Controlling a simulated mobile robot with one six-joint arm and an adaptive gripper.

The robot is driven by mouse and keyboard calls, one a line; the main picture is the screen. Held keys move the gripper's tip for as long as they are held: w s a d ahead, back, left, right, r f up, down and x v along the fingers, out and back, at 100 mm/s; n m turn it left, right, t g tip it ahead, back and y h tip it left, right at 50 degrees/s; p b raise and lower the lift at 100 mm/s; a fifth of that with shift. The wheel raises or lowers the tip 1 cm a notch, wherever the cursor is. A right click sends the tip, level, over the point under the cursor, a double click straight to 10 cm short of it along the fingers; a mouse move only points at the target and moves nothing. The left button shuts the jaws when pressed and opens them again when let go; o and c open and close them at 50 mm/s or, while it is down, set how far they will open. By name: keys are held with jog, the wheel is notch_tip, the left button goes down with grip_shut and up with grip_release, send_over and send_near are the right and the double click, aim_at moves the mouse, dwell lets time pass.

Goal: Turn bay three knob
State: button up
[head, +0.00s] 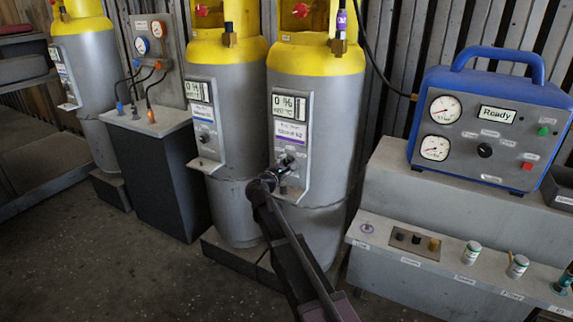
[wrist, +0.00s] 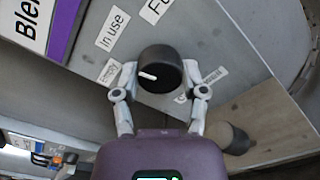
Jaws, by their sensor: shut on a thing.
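The black round knob (wrist: 162,66) sits on the grey panel of the right yellow-topped tank (head: 315,120). Its white pointer mark faces left in the wrist view, toward a label (wrist: 108,71) that seems to read "Empty". My gripper (wrist: 159,74) is shut on the knob, with one finger on each side of it. In the head view my gripper (head: 271,180) is at the lower part of that tank's panel (head: 292,140), and the knob is largely hidden or too small to make out there.
Other labels, one reading "In use" (wrist: 112,30), surround the knob. A middle tank (head: 228,110) stands close on the left. A blue instrument case (head: 470,69) reading "Ready" stands on a grey step at the right. Open floor (head: 100,260) lies front left.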

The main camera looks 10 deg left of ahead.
jog(key=shift+w+m, duration=0.15)
jog(key=shift+m, duration=0.95)
jog(key=o, duration=1.1)
jog(key=shift+o, duration=0.2)
jog(key=shift+s, duration=0.2)
jog(key=v, duration=1.1)
jog(key=shift+s+a, duration=0.15)
jog(key=shift+s, duration=0.2)
